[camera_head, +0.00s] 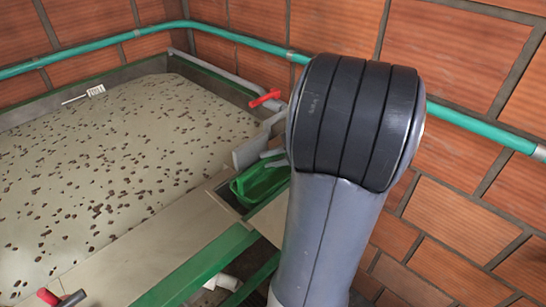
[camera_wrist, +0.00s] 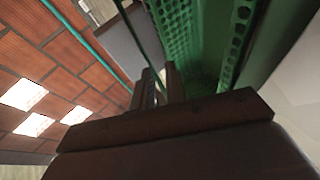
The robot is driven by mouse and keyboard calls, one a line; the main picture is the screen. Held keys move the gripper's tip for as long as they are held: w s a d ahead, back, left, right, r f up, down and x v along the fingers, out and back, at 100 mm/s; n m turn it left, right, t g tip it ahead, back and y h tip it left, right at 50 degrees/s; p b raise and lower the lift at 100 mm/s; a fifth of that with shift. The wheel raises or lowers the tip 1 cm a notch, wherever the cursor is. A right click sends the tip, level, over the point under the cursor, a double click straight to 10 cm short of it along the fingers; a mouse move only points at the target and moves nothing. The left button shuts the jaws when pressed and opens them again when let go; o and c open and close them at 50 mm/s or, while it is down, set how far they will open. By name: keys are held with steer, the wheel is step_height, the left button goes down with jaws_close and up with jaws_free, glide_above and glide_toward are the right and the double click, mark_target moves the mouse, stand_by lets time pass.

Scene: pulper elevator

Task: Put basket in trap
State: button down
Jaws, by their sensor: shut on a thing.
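The green basket (camera_head: 262,181) shows in the head view beside the tank, left of my arm, with its right end hidden by the arm. It sits at a rectangular opening by the tank's corner, which looks like the trap; I cannot tell how deep it is in it. In the wrist view the basket's perforated green wall (camera_wrist: 178,38) fills the upper middle and right. My gripper (camera_wrist: 160,75) is shut on the basket, its fingers at the near end of the wall. The fingers cannot be made out clearly in the head view.
A large tank of murky water with floating brown cherries (camera_head: 110,160) lies at left. A green pipe (camera_head: 225,35) runs along the brick wall behind. A red-handled valve (camera_head: 265,98) stands near the tank's corner. A green beam (camera_head: 200,265) crosses in front.

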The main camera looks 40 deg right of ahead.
steer(key=shift+f, duration=0.65)
steer(key=c, duration=1.4)
jaws_free()
steer(key=shift+c, duration=0.2)
steer(key=shift+r, duration=0.1)
steer(key=shift+r, duration=0.2)
steer(key=v, duration=0.6)
steer(key=b+v, duration=0.1)
steer(key=v, duration=0.5)
steer(key=shift+r, duration=0.35)
